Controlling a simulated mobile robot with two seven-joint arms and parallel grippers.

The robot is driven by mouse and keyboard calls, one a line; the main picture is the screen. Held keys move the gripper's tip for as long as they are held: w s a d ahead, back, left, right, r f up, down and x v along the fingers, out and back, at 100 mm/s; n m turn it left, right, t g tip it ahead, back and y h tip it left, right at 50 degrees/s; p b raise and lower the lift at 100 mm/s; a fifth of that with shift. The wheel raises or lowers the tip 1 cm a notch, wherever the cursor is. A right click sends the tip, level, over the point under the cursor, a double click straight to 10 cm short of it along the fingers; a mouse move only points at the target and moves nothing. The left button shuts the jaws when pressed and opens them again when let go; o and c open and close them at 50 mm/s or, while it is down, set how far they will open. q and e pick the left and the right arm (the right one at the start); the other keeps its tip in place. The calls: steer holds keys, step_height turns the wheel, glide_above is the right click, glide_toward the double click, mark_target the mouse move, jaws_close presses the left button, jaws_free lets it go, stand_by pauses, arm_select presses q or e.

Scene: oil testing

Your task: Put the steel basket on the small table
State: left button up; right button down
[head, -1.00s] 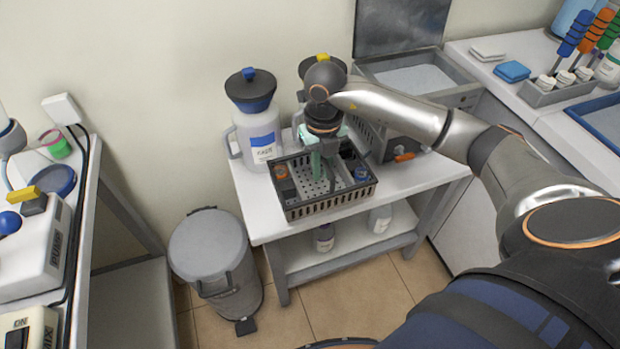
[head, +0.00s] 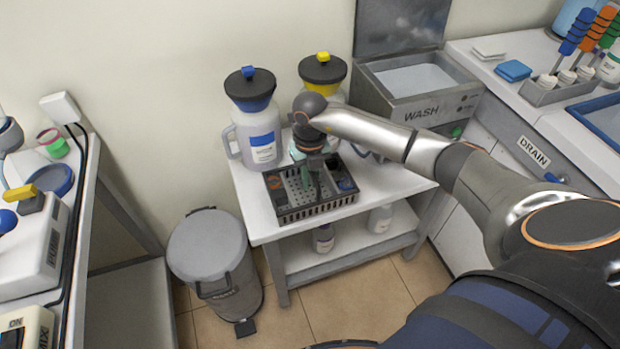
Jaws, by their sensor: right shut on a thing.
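The steel basket (head: 318,209) is a dark, slotted rectangular tray with a perforated floor. It is at the front of the small table's white top (head: 254,206); I cannot tell whether it rests fully on the top or hangs just above it. Small items sit in its corners, one orange-brown at the left and one dark bluish at the right. My right gripper (head: 311,173) reaches down over the basket's middle and is shut on it, near a pale green upright part. The exact grip is partly hidden by my wrist. My left gripper is out of view.
A blue-lidded jug (head: 259,140) stands behind the basket at the left, and a yellow-topped one (head: 322,69) behind my wrist. The wash unit (head: 428,108) is at the back right. A grey bin (head: 209,246) stands left of the table. The tabletop's right part is mostly clear.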

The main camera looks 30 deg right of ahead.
steer(key=shift+f, duration=0.2)
steer(key=c, duration=0.9)
jaws_free()
steer(key=shift+r, duration=0.1)
